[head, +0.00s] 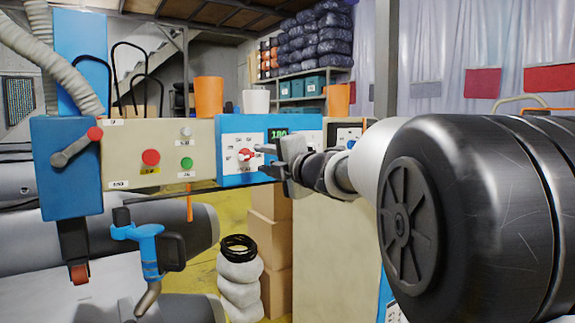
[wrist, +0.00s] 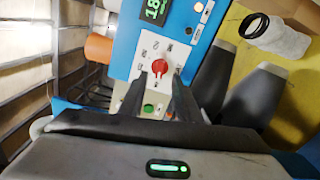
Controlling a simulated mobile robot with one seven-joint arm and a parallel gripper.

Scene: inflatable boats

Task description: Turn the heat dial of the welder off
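The welder's blue control box (head: 228,130) carries a white panel with a red heat dial (head: 245,155) and a green display (head: 279,133) that appears to read 180. In the wrist view the red dial (wrist: 159,67) sits on its white printed panel, with a pale pointer mark on it. My gripper (head: 266,160) is just right of the dial and points at the panel. In the wrist view its two dark fingers (wrist: 159,82) are apart, one on each side below the dial, with nothing between them. Whether they touch the dial I cannot tell.
A blue hand tool (head: 148,255) hangs below.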

